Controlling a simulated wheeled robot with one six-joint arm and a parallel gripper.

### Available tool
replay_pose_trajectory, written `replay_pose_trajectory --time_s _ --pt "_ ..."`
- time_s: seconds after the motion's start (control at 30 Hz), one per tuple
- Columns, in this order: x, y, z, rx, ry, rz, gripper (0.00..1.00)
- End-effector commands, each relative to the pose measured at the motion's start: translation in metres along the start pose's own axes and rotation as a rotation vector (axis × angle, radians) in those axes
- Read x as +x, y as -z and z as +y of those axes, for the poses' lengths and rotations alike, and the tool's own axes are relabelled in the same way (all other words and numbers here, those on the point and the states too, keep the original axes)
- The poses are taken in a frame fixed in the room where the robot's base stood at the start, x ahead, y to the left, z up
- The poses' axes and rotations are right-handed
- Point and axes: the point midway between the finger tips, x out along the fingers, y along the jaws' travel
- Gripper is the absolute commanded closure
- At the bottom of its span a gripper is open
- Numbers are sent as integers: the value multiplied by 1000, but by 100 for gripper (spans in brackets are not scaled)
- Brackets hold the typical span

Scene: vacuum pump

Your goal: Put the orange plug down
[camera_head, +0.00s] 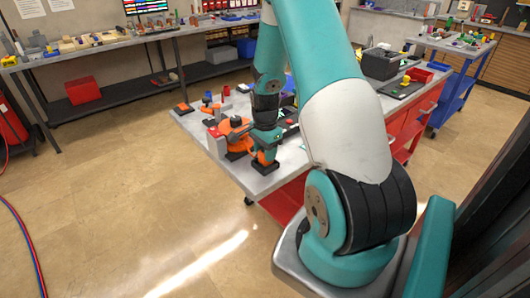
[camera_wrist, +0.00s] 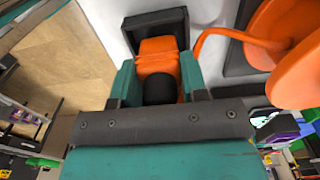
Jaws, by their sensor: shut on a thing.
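My gripper (camera_wrist: 157,72) is shut on the orange plug (camera_wrist: 158,52), with one teal finger on each side of it. The plug has an orange body and a black round part at the near end. Its far end meets a black square holder (camera_wrist: 155,19) on the table; I cannot tell whether it sits fully in it. In the head view my gripper (camera_head: 264,152) is low over the front corner of the grey table (camera_head: 258,186), and the orange plug (camera_head: 262,160) shows just above the black holder (camera_head: 265,168).
An orange round part (camera_wrist: 295,75) of a larger assembly stands close on the right in the wrist view; in the head view this orange assembly (camera_head: 236,130) is left of my gripper. Small parts crowd the table behind. The table's front edge is close.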

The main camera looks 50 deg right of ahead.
Motion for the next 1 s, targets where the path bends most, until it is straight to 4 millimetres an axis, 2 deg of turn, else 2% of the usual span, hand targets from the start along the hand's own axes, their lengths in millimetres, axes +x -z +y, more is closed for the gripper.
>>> replay_pose_trajectory --time_s 0.1,0.47,0.5,0.6,0.83,1.0 --pt "10 0 0 0 0 0 85" --pt "15 0 0 0 1 1 85" --pt "14 0 0 0 1 1 53" --pt "14 0 0 0 1 1 34" --pt "13 0 0 0 1 1 34" --pt "2 0 -1 0 4 2 34"
